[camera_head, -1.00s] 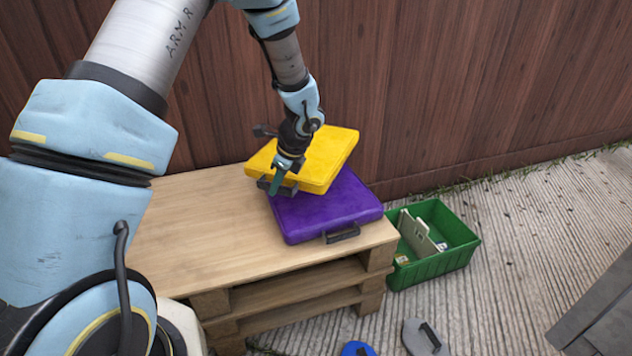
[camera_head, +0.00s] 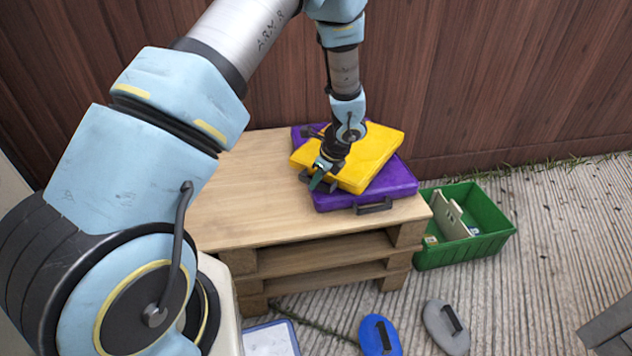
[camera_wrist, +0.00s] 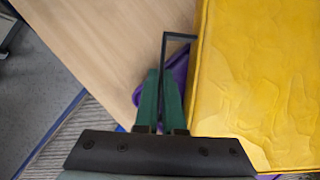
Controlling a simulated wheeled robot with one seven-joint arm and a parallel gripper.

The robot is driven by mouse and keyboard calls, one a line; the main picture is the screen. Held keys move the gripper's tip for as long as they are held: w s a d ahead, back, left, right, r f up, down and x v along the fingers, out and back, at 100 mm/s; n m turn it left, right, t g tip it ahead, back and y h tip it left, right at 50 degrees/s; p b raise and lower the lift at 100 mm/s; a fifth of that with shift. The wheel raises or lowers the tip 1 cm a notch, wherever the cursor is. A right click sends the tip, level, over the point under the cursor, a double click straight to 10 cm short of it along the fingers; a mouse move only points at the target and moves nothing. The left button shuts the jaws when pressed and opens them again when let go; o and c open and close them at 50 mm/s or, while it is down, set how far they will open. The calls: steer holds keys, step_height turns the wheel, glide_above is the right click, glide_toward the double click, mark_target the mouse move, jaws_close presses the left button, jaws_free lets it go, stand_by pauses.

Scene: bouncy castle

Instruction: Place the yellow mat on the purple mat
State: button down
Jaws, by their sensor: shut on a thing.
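The yellow mat (camera_head: 370,153) is a thick square pad, turned at an angle over the purple mat (camera_head: 397,182) in the head view. Purple shows at its back left, right and front. I cannot tell whether the two mats touch. My gripper (camera_head: 317,183) is at the yellow mat's left front side, shut on its dark handle. In the wrist view my green fingers (camera_wrist: 160,105) close on the thin dark handle (camera_wrist: 165,62), with the yellow mat (camera_wrist: 260,85) to the right. A bit of the purple mat (camera_wrist: 178,72) shows below, behind the fingers.
The mats are on a wooden pallet stack (camera_head: 250,200) with bare top at left. A green crate (camera_head: 470,245) stands right of it. A blue pad (camera_head: 380,337) and a grey pad (camera_head: 446,326) lie on the ground in front. A wooden fence (camera_head: 450,80) closes the back.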

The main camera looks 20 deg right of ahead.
steer(key=shift+f, duration=0.1)
steer(key=c, duration=1)
jaws_free()
steer(key=p+v, duration=0.2)
steer(key=v, duration=1)
steer(key=a+r+n+g, duration=0.1)
steer(key=a+r+n, duration=0.4)
steer(key=a, duration=0.4)
steer(key=a+r+n+g, duration=0.1)
steer(key=a+r+n, duration=0.3)
steer(key=a+n, duration=0.35)
steer(key=s+a+r+n+h, duration=0.1)
steer(key=s+a+n, duration=0.1)
steer(key=a+n, duration=0.2)
steer(key=s+a+r+n+h, duration=0.1)
steer(key=s+a+r+n, duration=0.1)
steer(key=a+n, duration=0.3)
steer(key=s+a+r+n+h, duration=0.1)
steer(key=s+a+n, duration=0.2)
steer(key=a+n, duration=0.1)
steer(key=shift+s+a+r+n, duration=0.3)
steer(key=shift+a+n, duration=0.1)
steer(key=shift+n, duration=0.35)
step_height(320, 180, up, 19)
steer(key=p, duration=1.8)
steer(key=shift+f+p, duration=0.15)
steer(key=shift+p, duration=0.15)
